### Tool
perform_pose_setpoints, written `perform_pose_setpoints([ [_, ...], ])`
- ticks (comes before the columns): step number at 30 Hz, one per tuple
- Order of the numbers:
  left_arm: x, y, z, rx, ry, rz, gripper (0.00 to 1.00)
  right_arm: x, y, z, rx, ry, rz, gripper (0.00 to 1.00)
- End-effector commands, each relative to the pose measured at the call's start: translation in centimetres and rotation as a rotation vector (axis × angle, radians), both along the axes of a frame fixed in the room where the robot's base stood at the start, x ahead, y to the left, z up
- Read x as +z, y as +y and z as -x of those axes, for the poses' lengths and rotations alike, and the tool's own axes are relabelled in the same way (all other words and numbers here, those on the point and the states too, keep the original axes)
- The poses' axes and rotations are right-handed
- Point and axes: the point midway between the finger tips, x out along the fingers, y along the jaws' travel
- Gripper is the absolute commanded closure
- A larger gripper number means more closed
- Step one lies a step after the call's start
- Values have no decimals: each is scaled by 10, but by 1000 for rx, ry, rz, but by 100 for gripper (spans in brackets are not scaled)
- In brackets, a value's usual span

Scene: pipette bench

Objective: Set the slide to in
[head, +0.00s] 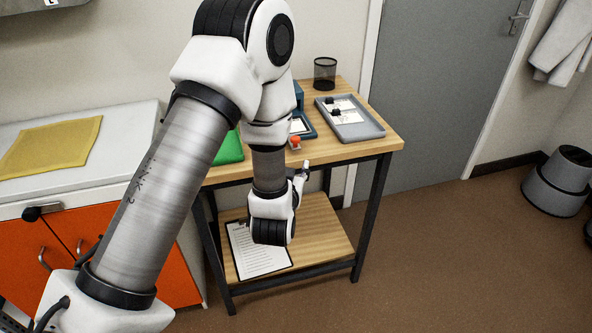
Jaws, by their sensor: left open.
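A blue device (309,128) stands on the wooden bench, partly hidden behind my left arm. A small orange-red knob (295,142) shows at its front, near the bench's front edge; I take it to be the slide's handle, but the slide's position cannot be made out. My left gripper (303,171) is small in view, just in front of the bench edge and below the knob. It is open, apart from the knob, with nothing seen between its fingers. My right gripper is not in view.
On the wooden bench (377,148) are a grey tray (372,130) with small dark items, a black mesh cup (325,73) and a green item (230,148). A clipboard (258,252) lies on the lower shelf. A yellow cloth (50,147) lies on the left cabinet.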

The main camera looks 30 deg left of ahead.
Motion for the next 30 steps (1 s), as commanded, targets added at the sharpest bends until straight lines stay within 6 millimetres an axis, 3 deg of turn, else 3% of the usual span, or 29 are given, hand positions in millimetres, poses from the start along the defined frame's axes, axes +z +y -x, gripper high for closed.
perform_pose_setpoints([
  [1,-17,4,-7,18,-72,-8,52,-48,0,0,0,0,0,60],
  [5,3,10,-14,41,-177,-16,52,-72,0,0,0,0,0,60],
  [11,18,17,-25,49,-205,-13,52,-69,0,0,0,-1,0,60],
  [21,17,44,-78,48,-201,-14,52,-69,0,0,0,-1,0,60],
  [30,16,47,-85,45,-198,-16,52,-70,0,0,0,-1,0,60],
])
